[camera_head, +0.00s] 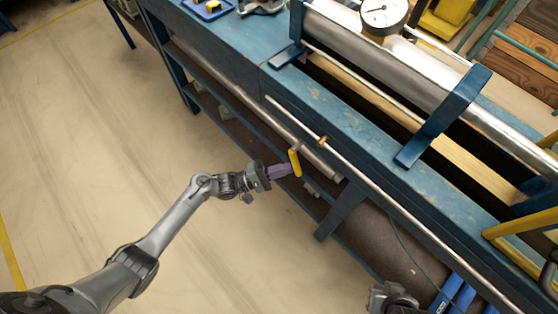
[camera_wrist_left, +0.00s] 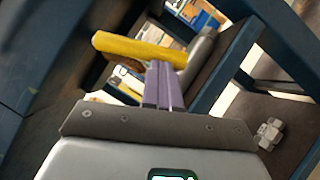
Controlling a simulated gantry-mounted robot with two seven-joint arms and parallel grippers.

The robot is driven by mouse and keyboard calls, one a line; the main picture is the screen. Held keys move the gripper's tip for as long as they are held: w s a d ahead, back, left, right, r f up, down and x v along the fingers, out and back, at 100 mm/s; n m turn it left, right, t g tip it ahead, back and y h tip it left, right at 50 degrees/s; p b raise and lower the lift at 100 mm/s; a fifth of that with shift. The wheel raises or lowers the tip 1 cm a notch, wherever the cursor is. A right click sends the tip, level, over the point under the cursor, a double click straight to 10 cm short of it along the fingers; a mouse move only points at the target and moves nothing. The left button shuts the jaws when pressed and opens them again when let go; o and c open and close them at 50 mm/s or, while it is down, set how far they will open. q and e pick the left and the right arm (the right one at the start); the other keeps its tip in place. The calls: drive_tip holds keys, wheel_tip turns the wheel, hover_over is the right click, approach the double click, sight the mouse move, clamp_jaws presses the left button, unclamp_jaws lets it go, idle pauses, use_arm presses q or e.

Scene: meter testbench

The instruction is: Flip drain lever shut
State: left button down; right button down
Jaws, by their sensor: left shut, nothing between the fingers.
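The yellow drain lever (camera_head: 295,162) sticks out on the front side of the blue bench, by a grey pipe (camera_head: 318,165) below the top edge. My left gripper (camera_head: 289,169) has its purple fingers shut and empty, with the tips right at the lever. In the left wrist view the lever (camera_wrist_left: 140,49) lies across the picture just beyond the closed fingertips (camera_wrist_left: 159,66). I cannot tell whether they touch it. A grey part of my right arm shows at the bottom edge of the head view; its fingers cannot be made out.
The blue bench (camera_head: 330,112) carries a large metal cylinder with a round dial gauge (camera_head: 383,14). A thin rod (camera_head: 375,183) runs along its front edge. A lower shelf (camera_head: 232,122) and bench legs stand close to the left gripper. The floor (camera_head: 95,130) at left is clear.

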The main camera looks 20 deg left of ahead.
use_arm(q)
drive_tip(key=s+d+r+n+t+y+p, duration=0.1)
drive_tip(key=d+r+n+t+y+p, duration=0.1)
drive_tip(key=n+t, duration=0.3)
drive_tip(key=s+d+r+n+t+y+p, duration=0.2)
drive_tip(key=d+r+n+t+y+p, duration=0.1)
drive_tip(key=n, duration=1)
drive_tip(key=shift+d+t+p, duration=0.9)
drive_tip(key=shift+d+p, duration=0.1)
drive_tip(key=shift+p, duration=0.15)
drive_tip(key=shift+s+d+r, duration=0.1)
drive_tip(key=shift+r, duration=0.05)
drive_tip(key=shift+f, duration=0.2)
drive_tip(key=w+d+f+b+v, duration=0.1)
drive_tip(key=b+v, duration=0.4)
drive_tip(key=v, duration=0.7)
drive_tip(key=shift+s+a+f+b, duration=0.15)
drive_tip(key=shift+s+f+b, duration=0.2)
drive_tip(key=shift+f, duration=0.35)
